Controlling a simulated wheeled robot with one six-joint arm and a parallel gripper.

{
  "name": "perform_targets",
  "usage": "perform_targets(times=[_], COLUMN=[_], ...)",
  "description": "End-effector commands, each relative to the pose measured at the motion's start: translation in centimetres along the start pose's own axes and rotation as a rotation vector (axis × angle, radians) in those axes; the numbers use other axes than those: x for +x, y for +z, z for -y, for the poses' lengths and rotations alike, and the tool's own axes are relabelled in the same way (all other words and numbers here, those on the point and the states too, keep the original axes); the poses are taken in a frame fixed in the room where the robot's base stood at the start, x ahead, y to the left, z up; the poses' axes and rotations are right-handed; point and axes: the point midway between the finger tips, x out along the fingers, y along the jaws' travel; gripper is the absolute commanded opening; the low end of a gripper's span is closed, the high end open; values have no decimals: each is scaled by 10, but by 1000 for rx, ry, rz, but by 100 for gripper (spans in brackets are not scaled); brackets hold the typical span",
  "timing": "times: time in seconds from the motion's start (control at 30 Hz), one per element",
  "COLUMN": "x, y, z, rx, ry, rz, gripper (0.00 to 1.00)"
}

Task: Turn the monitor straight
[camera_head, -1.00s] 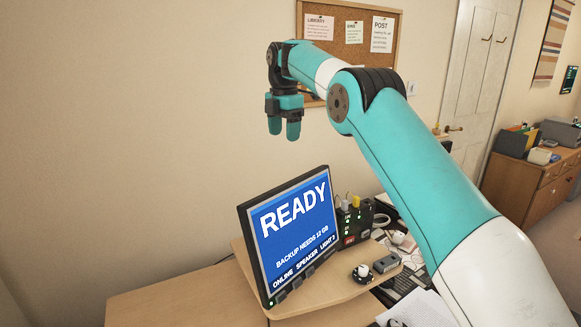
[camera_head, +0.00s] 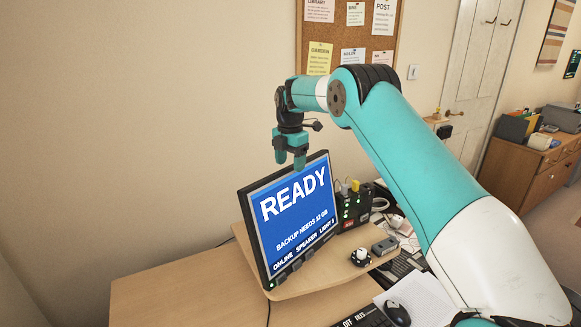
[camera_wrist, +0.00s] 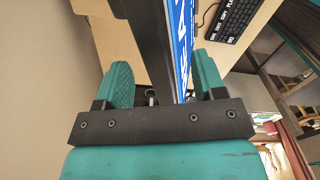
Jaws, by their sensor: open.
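The monitor (camera_head: 292,222) stands on a wooden stand (camera_head: 331,270) on the desk, its blue screen reading READY and turned at an angle toward the right. My gripper (camera_head: 290,164) points down at the monitor's top edge. In the wrist view my gripper (camera_wrist: 163,82) is open, one finger on each side of the monitor (camera_wrist: 158,45), seen edge-on between them. The dark back lies nearer the left finger and the screen nearer the right. I cannot tell whether either finger touches it. The monitor's foot is hidden.
A mouse (camera_head: 397,313) and keyboard (camera_head: 365,319) lie in front. The desk's left part (camera_head: 180,290) is bare.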

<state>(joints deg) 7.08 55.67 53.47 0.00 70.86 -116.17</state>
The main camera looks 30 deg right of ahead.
Motion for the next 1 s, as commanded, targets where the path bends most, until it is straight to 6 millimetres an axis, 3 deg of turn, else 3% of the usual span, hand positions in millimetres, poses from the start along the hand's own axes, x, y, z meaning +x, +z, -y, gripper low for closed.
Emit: perform_targets(times=[0.2, 0.53, 0.57, 0.83, 1.0], x=[23, 28, 28, 28, 28], y=[0, 0, 0, 0, 7], z=[0, 0, 0, 0, 4], rx=[0, 0, 0, 0, 26], ry=[-2, 1, 1, 0, 1], rz=[-1, 0, 0, 0, 0], gripper=[63, 63, 61, 0, 0])
